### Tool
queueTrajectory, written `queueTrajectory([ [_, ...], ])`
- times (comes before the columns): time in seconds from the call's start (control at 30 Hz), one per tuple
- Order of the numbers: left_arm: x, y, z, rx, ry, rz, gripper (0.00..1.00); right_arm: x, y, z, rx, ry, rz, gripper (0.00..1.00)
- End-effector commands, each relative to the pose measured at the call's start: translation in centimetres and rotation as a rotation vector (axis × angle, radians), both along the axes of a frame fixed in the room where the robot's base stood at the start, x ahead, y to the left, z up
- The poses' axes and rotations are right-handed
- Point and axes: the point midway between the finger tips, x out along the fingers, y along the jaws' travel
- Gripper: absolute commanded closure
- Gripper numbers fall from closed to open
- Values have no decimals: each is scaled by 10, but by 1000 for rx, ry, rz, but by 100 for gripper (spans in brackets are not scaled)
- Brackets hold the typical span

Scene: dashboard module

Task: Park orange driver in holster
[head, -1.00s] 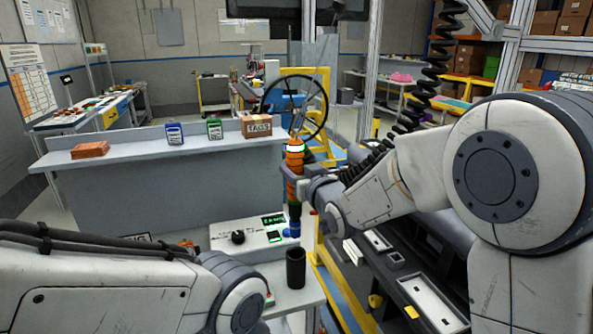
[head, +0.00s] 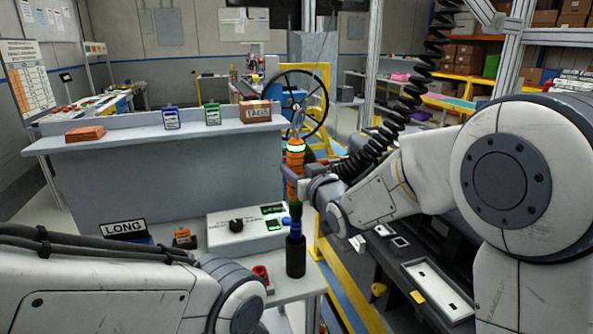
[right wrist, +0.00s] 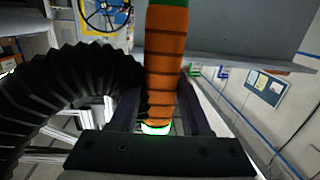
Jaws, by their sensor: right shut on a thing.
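In the right wrist view the orange body (right wrist: 166,60) fills the space between the fingers. The holster, a black upright cylinder (head: 296,260), stands on the small bench directly below the driver in the head view. The driver's lower end overlaps the holster's mouth; I cannot tell how far inside it is. My left gripper is out of view; only my left arm shows.
A white control box (head: 245,232) with a black knob and green displays stands left of the holster. A small red item (head: 261,274) and a LONG sign (head: 125,228) are nearby. A black coiled hose (head: 408,100) hangs beside my right arm.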

Motion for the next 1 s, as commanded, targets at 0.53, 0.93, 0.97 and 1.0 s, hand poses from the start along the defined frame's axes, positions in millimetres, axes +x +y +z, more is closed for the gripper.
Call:
queueTrajectory([
  [0.53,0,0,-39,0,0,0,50,0,0,-41,-2,1,1,100],
  [0.93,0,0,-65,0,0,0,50,0,0,-68,-2,1,1,100],
  [0.97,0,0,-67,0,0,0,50,0,0,-70,-2,1,1,100],
  [1.0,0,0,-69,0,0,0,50,0,0,-72,-2,1,1,100],
])
